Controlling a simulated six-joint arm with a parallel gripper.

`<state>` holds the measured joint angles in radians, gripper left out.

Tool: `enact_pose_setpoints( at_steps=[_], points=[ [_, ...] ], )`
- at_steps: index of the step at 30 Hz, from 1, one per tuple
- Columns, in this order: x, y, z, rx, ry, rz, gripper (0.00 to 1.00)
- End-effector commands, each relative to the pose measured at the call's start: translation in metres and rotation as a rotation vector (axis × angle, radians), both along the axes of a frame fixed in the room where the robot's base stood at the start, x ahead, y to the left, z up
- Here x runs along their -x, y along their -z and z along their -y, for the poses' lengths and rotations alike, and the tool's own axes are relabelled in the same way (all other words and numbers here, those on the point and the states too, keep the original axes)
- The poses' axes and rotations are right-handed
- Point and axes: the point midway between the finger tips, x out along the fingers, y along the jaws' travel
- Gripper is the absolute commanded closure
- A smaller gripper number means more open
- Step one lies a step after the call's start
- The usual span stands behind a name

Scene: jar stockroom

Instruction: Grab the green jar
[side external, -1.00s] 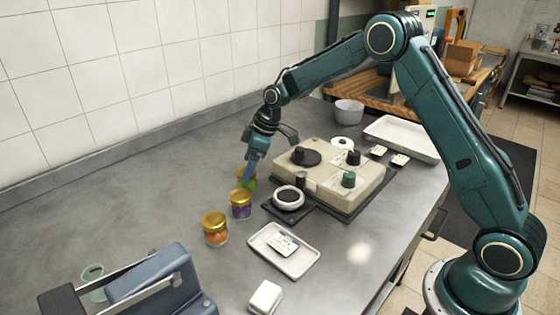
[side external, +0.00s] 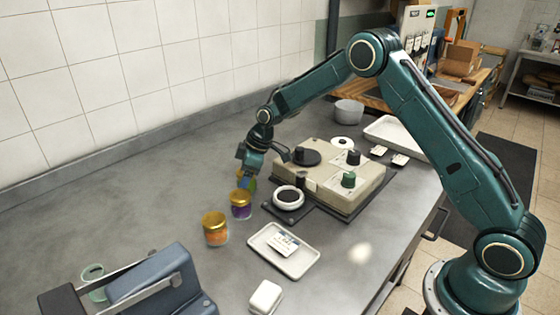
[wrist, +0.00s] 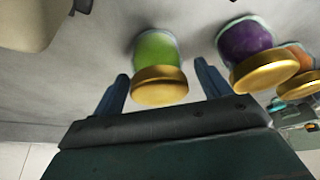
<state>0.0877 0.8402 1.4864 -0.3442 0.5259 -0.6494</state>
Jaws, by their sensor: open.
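The green jar (wrist: 157,47) has a gold lid and stands in the wrist view between the two fingers of my gripper (wrist: 163,80). The fingers are apart, one on each side of the lid. In the side external view my gripper (side external: 246,178) is low over the green jar (side external: 251,186), which is mostly hidden behind the finger and the purple jar. I cannot tell whether a finger touches the jar.
A purple jar (side external: 241,205) stands close beside the green one, and an orange jar (side external: 215,229) stands beyond it. A beige device with knobs (side external: 328,177) is to the right. A white tray (side external: 301,268) lies in front. The counter to the left is clear.

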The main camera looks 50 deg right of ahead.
Motion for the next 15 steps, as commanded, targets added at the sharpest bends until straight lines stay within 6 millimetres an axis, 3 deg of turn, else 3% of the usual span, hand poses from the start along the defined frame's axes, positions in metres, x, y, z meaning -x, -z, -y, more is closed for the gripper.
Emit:
enact_pose_setpoints(
  at_steps=[9,15],
  points=[
    [0.0001,-0.0003,0.0002,0.000,0.000,0.000,0.24],
    [0.0001,-0.0004,0.0003,0.000,0.000,0.000,0.61]
  ],
)
